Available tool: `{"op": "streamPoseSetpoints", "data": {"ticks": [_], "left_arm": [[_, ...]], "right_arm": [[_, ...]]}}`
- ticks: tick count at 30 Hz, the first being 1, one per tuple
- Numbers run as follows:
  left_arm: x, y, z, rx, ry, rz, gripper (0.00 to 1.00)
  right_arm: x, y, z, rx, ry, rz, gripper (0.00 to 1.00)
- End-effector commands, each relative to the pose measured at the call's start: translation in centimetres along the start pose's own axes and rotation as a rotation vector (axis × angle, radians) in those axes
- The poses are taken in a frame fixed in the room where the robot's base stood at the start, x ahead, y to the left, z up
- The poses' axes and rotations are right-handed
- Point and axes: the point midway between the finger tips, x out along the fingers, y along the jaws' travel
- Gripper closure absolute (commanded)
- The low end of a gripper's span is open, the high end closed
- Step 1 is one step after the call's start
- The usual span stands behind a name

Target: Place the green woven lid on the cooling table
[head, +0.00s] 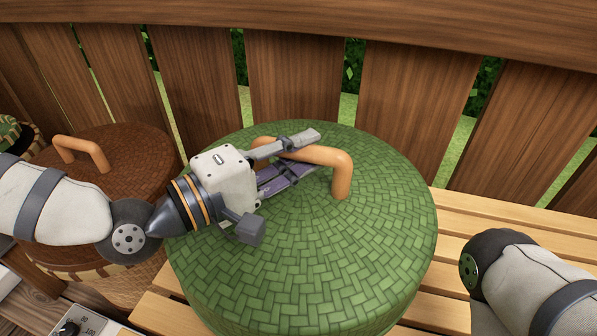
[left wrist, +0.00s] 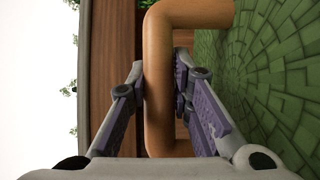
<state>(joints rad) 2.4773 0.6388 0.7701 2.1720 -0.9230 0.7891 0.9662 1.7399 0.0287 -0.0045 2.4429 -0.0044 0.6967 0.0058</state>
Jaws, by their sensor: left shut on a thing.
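The green woven lid (head: 350,245) is a large round lid with an orange-brown wooden handle arched over its top. It is over the slatted wooden table, and I cannot tell whether it rests on the slats or is just above them. My left gripper (head: 300,160) reaches over the lid from the left and is shut on the handle (head: 342,180). In the left wrist view the handle (left wrist: 158,85) stands between the two purple-padded fingers (left wrist: 158,100), with the green weave (left wrist: 270,75) on the right. The cooling table (head: 480,235) has light slats. My right gripper is out of view.
A brown woven lid (head: 130,160) with a similar handle sits on a basket at the left. A wooden plank fence (head: 300,80) stands close behind. My right arm shows at the lower right. Bare slats show right of the green lid.

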Motion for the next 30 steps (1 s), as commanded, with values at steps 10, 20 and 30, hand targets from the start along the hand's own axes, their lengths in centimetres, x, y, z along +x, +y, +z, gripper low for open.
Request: {"op": "streamPoseSetpoints", "data": {"ticks": [10, 20, 30], "left_arm": [[-0.1, -2.8, 0.0, 0.000, 0.000, 0.003, 1.00], [-0.1, -3.1, 0.0, -0.001, 0.000, 0.000, 0.60], [-0.1, -3.1, 0.0, -0.001, 0.000, 0.000, 0.60]], "right_arm": [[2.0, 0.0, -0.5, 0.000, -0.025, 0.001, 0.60], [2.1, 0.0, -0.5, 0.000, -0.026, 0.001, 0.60], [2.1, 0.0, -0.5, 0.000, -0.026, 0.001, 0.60]]}}
